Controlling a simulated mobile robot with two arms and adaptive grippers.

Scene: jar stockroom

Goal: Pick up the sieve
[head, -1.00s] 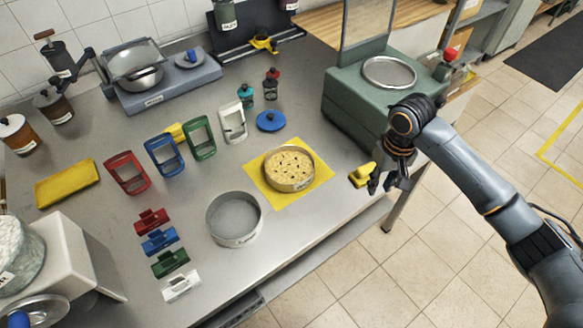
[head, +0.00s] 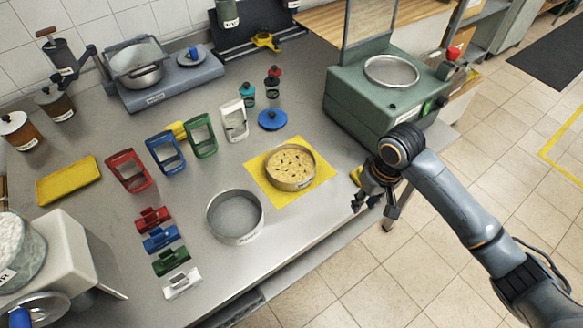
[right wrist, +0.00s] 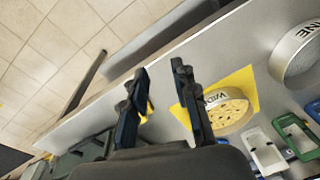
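Two round sieves stand on the steel table. A grey fine-mesh sieve (head: 236,238) is at the front, and part of it shows in the right wrist view (right wrist: 290,65), with "INE" readable on its rim. A second sieve (head: 294,184), tan with dark holes inside, stands on a yellow mat (head: 258,165); it shows in the right wrist view (right wrist: 212,97) with a label like "WIDE". My left gripper is out of view.
A green machine (head: 375,100) stands behind my right arm. A yellow object (head: 356,173) at the table edge is partly hidden by my gripper.

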